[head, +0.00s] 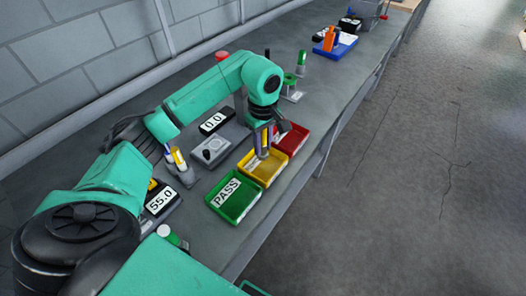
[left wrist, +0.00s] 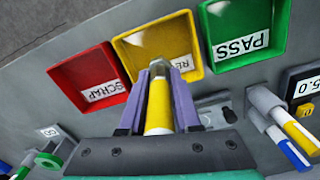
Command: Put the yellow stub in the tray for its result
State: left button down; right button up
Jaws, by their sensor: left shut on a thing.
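My left gripper (head: 262,153) is shut on the yellow stub (left wrist: 158,108), which shows upright between the purple-grey fingers in the left wrist view. The gripper points down over the yellow tray (head: 272,172), whose label is partly hidden; in the left wrist view (left wrist: 140,45) it begins with "RE". I cannot tell how high the stub's tip is above the tray floor. The green PASS tray (head: 240,207) lies on the near side and the red SCRAP tray (left wrist: 85,75) on the far side. My right gripper is out of view.
A holder with several stubs (head: 180,168) stands left of the trays. Displays read 0.0 (head: 214,121) and 55.0 (head: 160,200). A grey device (head: 210,148) sits beside the trays. A blue tray (head: 337,46) is farther along the bench. The bench edge runs right of the trays.

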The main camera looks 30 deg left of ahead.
aim_at(263, 155)
pick_arm(q)
jog(key=f, duration=0.2)
jog(key=f+p, duration=0.1)
jog(key=shift+s+d+f, duration=0.15)
jog(key=shift+s+f, duration=0.15)
jog(key=shift+f, duration=0.1)
jog(key=shift+w+f, duration=0.1)
jog(key=shift+f, duration=0.05)
jog(key=c, duration=0.6)
grip_release()
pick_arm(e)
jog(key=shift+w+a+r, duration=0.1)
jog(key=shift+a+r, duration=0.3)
